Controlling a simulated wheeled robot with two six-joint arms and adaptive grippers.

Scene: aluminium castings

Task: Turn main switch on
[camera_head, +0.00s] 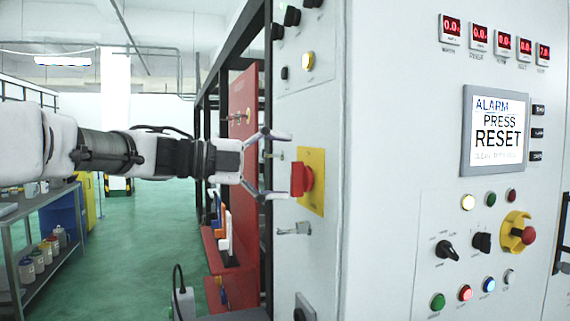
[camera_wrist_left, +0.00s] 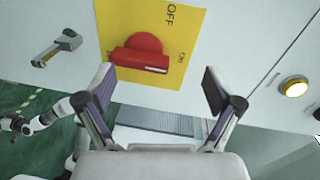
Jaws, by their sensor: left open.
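The main switch is a red rotary handle (camera_head: 302,179) on a yellow plate (camera_head: 313,163) on the cabinet's side. In the left wrist view the red handle (camera_wrist_left: 140,58) lies across the yellow plate (camera_wrist_left: 188,40), its white mark at the right end, nearer the ON label than the OFF label. My left gripper (camera_head: 284,166) is open, its fingers above and below the handle's height in the head view. In the wrist view (camera_wrist_left: 158,82) the handle is just ahead, left of centre between the fingertips; contact is not clear. An arm at the wrist view's lower left seems to be my right one; its gripper is too small to read.
A metal latch (camera_wrist_left: 57,47) sits beside the plate; a lit yellow button (camera_wrist_left: 294,87) is on the other side. The front panel has a screen (camera_head: 494,131) reading "ALARM PRESS RESET" and a red emergency button (camera_head: 528,235). A grey bench (camera_head: 30,222) stands left.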

